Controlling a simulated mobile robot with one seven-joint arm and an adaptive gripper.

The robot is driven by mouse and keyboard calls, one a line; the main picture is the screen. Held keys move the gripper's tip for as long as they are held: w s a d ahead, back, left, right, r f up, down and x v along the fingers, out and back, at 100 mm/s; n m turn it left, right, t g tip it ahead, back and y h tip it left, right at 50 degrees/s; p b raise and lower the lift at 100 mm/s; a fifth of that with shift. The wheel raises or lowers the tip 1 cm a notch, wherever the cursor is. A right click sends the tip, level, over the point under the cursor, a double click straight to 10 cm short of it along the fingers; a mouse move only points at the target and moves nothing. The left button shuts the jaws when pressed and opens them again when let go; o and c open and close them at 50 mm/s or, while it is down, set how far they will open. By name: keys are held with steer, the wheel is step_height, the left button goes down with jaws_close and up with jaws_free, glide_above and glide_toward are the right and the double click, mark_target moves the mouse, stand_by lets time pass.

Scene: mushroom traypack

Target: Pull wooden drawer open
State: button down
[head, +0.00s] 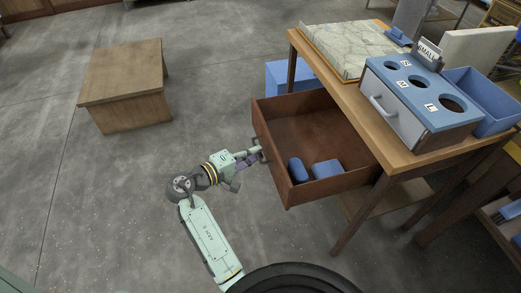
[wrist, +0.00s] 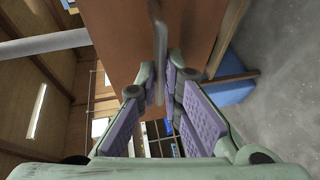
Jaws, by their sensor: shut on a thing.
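The wooden drawer (head: 285,192) juts out from under the table in the head view, open, with its inside visible. Two blue objects (head: 327,169) lie in it. My gripper (head: 257,155) is at the drawer's front face, shut on its handle. In the wrist view, the grey bar handle (wrist: 158,50) runs down between the purple finger pads of my gripper (wrist: 165,88). The brown drawer front (wrist: 115,35) fills the upper middle there. The head view hides most of the handle behind my fingers.
The wooden table (head: 385,140) carries a map-like board (head: 345,48), a grey-blue box with round holes (head: 425,125) and a blue bin (head: 485,95). A low wooden stand (head: 122,90) is at the left. The floor between is clear.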

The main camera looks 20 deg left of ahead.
stand_by(0.3)
steer(key=c, duration=1.7)
jaws_free()
steer(key=v, duration=1.2)
